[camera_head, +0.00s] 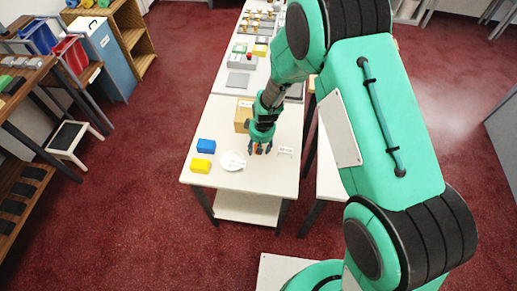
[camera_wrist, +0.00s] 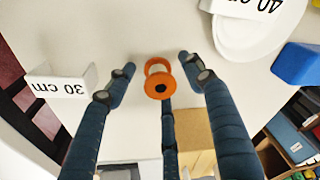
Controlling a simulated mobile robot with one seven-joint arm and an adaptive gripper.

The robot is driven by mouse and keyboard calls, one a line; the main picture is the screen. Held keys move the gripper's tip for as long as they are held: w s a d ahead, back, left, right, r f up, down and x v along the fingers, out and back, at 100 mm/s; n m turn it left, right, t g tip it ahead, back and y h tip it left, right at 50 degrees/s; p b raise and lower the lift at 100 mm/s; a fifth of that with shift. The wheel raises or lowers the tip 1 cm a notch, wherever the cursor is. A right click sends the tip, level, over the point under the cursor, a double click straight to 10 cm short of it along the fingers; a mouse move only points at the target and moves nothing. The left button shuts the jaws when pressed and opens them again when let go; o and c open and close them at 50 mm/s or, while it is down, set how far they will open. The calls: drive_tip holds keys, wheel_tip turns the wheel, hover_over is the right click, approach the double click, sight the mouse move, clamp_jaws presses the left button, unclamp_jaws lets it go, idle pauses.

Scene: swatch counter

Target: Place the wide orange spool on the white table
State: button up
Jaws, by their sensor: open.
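The orange spool (camera_wrist: 159,88) is in the wrist view, between my fingers, with a dark hole in its near flange and a pale core. Behind it is the white table top (camera_wrist: 120,30). My gripper (camera_wrist: 158,76) is open around the spool, with gaps at both sides; the lower middle finger reaches close to its near rim. I cannot tell whether that finger touches it. In the head view my gripper (camera_head: 261,149) is low over the front part of the white table (camera_head: 225,183). The spool is mostly hidden there.
A white plate (camera_head: 232,160), a blue block (camera_head: 206,146) and a yellow block (camera_head: 200,166) are left of my gripper. A "30 cm" card (camera_wrist: 62,86) stands close by, and a "40 cm" card (camera_wrist: 243,8) is near the plate. A cardboard box (camera_head: 242,116) stands behind.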

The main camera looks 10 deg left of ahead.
drive_tip(key=c, duration=1.1)
drive_tip(key=shift+r, duration=0.2)
drive_tip(key=shift+r, duration=0.55)
wheel_tip(320, 180, up, 2)
drive_tip(key=shift+w+r, duration=0.1)
drive_tip(key=s+d, duration=0.2)
drive_tip(key=s, duration=0.2)
drive_tip(key=s+d+r, duration=0.1)
drive_tip(key=s+d, duration=0.1)
drive_tip(key=s, duration=0.3)
drive_tip(key=s+d, duration=0.3)
drive_tip(key=s, duration=0.2)
drive_tip(key=shift+s+r+p, duration=0.2)
drive_tip(key=shift+p, duration=0.15)
drive_tip(key=shift+d, duration=0.1)
